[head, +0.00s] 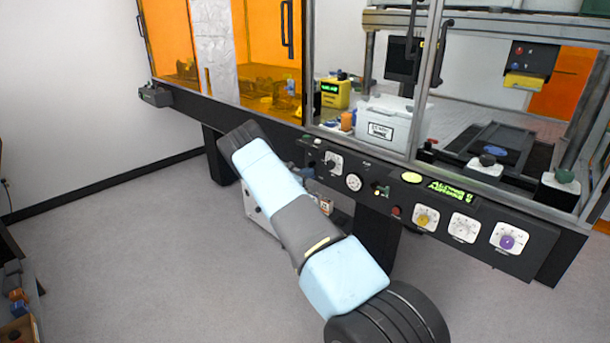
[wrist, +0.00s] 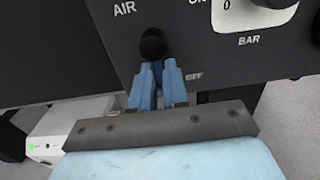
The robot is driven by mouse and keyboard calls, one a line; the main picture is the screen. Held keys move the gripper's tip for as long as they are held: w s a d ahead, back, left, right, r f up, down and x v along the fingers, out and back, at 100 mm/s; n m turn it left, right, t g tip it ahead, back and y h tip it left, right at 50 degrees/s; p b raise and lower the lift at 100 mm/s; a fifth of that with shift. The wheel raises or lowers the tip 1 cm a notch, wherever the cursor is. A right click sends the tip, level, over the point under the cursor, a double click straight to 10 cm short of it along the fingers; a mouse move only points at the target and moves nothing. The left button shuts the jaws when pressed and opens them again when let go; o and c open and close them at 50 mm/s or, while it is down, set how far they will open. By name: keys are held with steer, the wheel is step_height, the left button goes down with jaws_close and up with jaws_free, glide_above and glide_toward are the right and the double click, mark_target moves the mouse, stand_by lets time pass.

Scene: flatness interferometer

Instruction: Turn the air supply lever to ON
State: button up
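The dark panel front carries the AIR label, with a round black knob (wrist: 152,45) of the air supply control below it in the wrist view. The OFF mark sits to its lower right, and part of an ON mark shows at the top edge. My gripper (wrist: 159,66) has its two blue fingers just below the knob, close together with a narrow gap. The fingers hide what lies between and behind them, so I cannot tell if they hold the lever. In the head view, my arm reaches to the panel's left part and the lever is not clearly visible.
Right of the AIR control is a white BAR dial (wrist: 252,14), with a gauge (head: 354,182) farther along. The panel also has a yellow knob (head: 424,219) and a purple knob (head: 507,242). A white box (wrist: 75,125) stands below the panel. Open floor lies left.

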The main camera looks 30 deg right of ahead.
jaws_close()
steer(key=shift+a, duration=0.4)
steer(key=shift+o, duration=0.2)
jaws_free()
steer(key=shift+s+d, duration=0.1)
steer(key=shift+d, duration=0.25)
steer(key=shift+o, duration=0.8)
steer(key=shift+d, duration=0.2)
steer(key=o, duration=0.3)
steer(key=shift+s+a, duration=0.1)
steer(key=shift+a, duration=0.7)
steer(key=shift+v, duration=7.55)
